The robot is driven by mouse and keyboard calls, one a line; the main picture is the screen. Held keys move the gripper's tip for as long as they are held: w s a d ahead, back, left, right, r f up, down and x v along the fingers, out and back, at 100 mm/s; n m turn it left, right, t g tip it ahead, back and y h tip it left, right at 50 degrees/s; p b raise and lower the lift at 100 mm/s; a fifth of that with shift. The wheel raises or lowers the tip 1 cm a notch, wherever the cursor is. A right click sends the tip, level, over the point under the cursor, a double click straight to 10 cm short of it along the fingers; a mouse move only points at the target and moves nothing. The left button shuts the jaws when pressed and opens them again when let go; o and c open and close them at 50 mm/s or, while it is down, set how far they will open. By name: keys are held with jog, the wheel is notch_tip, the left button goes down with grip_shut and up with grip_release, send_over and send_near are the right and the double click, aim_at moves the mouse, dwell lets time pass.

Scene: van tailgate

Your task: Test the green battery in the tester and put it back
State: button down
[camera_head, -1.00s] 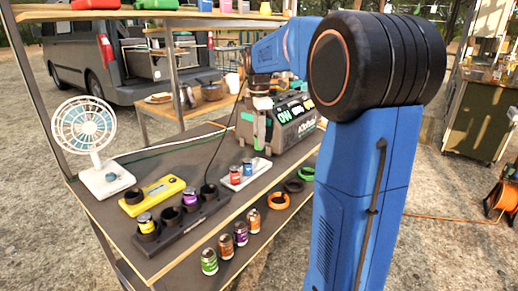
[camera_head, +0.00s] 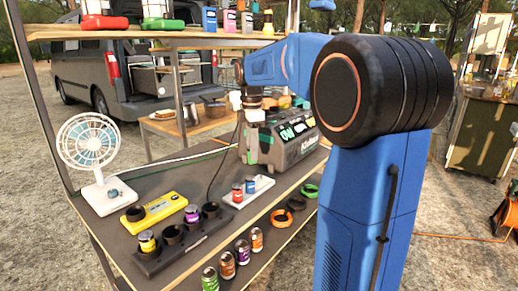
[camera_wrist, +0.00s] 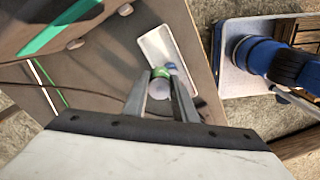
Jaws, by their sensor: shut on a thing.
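In the wrist view my gripper (camera_wrist: 160,77) is shut on a small round thing with a green band and a pale near end, which I take as the green battery (camera_wrist: 160,73). It is in the air above the bench, over or near the white tray (camera_wrist: 153,42). In the head view my wrist is above the power station, and fingers and battery cannot be made out. The yellow tester (camera_head: 160,207) lies on the bench with a black round socket at its left end. The dark rack (camera_head: 180,252) holds a yellow battery, a purple battery and two empty cups.
Several cans, one green-labelled (camera_head: 210,280), line the front edge. A fan (camera_head: 88,150) stands left, a power station (camera_head: 285,138) behind. Rings (camera_head: 281,218) lie right. A shelf (camera_head: 150,40) overhangs the back.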

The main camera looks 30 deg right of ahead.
jog(key=a, duration=3.8)
jog(key=shift+w+a, duration=0.4)
jog(key=shift+f, duration=0.1)
jog(key=shift+f, duration=2.15)
jog(key=shift+f, duration=1.6)
jog(key=c, duration=1.4)
grip_release()
jog(key=shift+o, duration=0.2)
jog(key=shift+f, duration=0.1)
jog(key=shift+s, duration=0.15)
jog(key=shift+c, duration=0.2)
